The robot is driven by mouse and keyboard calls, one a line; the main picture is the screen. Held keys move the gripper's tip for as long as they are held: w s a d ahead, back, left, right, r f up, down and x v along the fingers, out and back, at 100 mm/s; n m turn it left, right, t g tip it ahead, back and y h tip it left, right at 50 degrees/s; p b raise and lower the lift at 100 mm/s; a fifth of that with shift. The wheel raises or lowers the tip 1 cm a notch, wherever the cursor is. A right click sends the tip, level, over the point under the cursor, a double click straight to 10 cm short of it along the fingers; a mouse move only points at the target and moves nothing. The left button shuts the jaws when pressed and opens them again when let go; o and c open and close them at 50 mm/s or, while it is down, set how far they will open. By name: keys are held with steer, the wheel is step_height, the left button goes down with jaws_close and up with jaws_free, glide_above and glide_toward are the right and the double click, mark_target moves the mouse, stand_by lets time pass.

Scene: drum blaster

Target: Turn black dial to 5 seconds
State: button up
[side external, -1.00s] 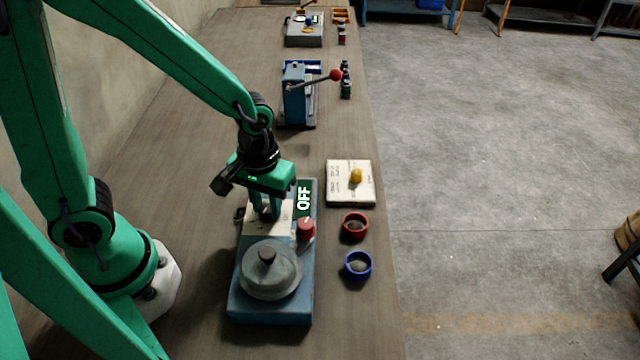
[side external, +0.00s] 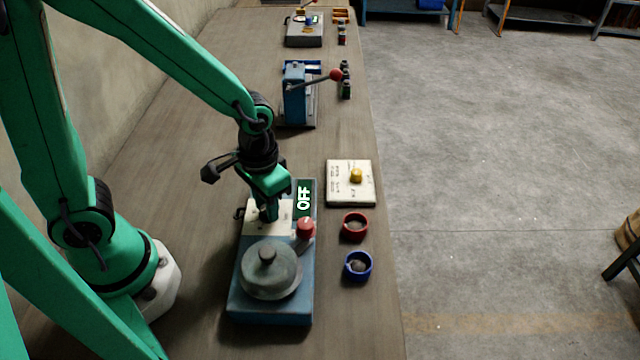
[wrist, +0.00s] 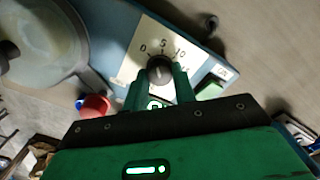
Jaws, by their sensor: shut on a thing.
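The black dial (wrist: 160,68) sits on a white scale plate (wrist: 138,72) with 0, 5 and 10 readable around it and a further mark partly hidden. My gripper (wrist: 161,80) is shut on the dial, one finger on each side. Which mark the dial points to is not clear. In the side view my gripper (side external: 269,212) reaches down onto the plate of the blue machine (side external: 240,304), and its fingers hide the dial.
A grey round lid (side external: 270,272) with a knob and a red button (side external: 305,228) are close by on the machine. A red bowl (side external: 355,226), a blue bowl (side external: 358,266) and a white board (side external: 350,183) with a yellow knob lie to the right.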

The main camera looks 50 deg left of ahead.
steer(key=shift+m, duration=2)
steer(key=o, duration=1)
steer(key=shift+r, duration=0.2)
steer(key=shift+r, duration=3.75)
